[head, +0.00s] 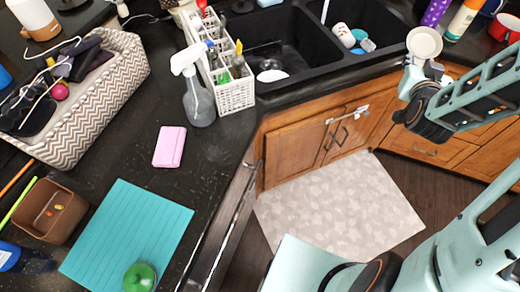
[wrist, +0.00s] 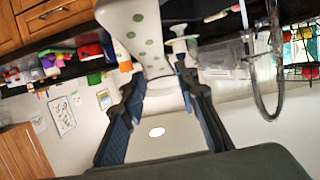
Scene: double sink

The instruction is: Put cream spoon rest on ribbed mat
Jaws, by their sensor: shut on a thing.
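The cream spoon rest (head: 424,42) is in my gripper (head: 416,72), high at the upper right of the head view. Its round end points up and away from my gripper. In the wrist view my gripper (wrist: 158,80) has its two dark fingers on either side of a pale shape, but its outline is hard to make out there. The ribbed mat (head: 115,225) is teal and lies flat on the dark counter at the lower left of the head view, far from my gripper. A round green thing (head: 139,277) sits on its near edge.
A pink block (head: 170,147) lies beyond the mat. A brown container (head: 50,211) stands left of it. A spray bottle (head: 196,92) and white rack (head: 233,92) stand by the black double sink (head: 268,30). Most of the mat is bare.

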